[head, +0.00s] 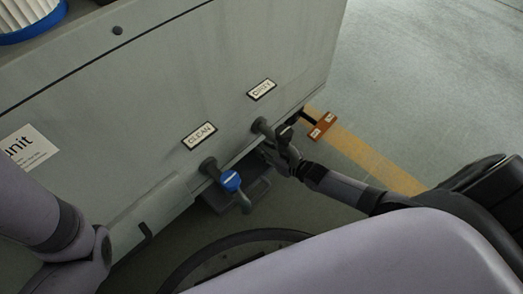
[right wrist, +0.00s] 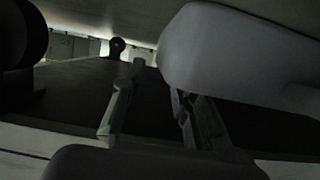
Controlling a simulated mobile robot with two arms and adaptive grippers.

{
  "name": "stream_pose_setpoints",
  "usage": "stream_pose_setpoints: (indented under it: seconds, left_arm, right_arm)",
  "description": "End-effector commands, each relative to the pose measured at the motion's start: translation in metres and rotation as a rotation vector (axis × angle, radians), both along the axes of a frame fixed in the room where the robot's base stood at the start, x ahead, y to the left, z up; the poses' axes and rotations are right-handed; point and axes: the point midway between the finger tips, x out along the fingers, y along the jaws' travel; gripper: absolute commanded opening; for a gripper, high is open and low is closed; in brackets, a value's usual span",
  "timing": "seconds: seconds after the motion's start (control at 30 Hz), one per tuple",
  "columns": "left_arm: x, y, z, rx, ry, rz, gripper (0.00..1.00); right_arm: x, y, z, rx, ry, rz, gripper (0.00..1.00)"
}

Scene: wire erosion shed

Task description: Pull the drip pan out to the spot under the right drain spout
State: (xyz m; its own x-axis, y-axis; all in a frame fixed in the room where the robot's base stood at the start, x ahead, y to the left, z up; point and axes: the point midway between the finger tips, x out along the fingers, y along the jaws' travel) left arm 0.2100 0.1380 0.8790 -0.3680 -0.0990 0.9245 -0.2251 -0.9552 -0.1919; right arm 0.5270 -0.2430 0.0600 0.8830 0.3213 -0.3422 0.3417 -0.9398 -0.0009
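The grey drip pan (head: 248,194) sits low beneath the cabinet's front edge, under the left spout with the blue handle (head: 230,181), labelled CLEAN. My left gripper is outside the view; only my left arm shows.
The grey cabinet (head: 120,115) fills the upper left. A blue-rimmed filter (head: 32,22) stands on top.

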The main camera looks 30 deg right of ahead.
Motion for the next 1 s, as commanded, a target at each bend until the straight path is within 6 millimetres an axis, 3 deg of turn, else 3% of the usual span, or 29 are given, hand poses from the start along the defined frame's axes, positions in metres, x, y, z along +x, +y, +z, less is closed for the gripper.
stream_pose_setpoints:
  seconds: [0.03, 0.2, 0.57, 1.0]
  left_arm:
    - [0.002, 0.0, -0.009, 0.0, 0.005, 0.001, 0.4]
    - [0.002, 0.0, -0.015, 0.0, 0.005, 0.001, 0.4]
    - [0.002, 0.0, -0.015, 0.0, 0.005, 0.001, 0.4]
    - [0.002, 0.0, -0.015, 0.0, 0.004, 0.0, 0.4]
  right_arm:
    - [0.006, 0.002, -0.006, 0.0, -0.001, 0.0, 0.28]
    - [0.017, 0.006, -0.008, 0.0, 0.0, -0.001, 0.28]
    - [0.019, 0.007, -0.007, -0.001, 0.001, -0.001, 0.27]
    - [0.019, 0.007, -0.007, -0.001, 0.001, -0.001, 0.0]
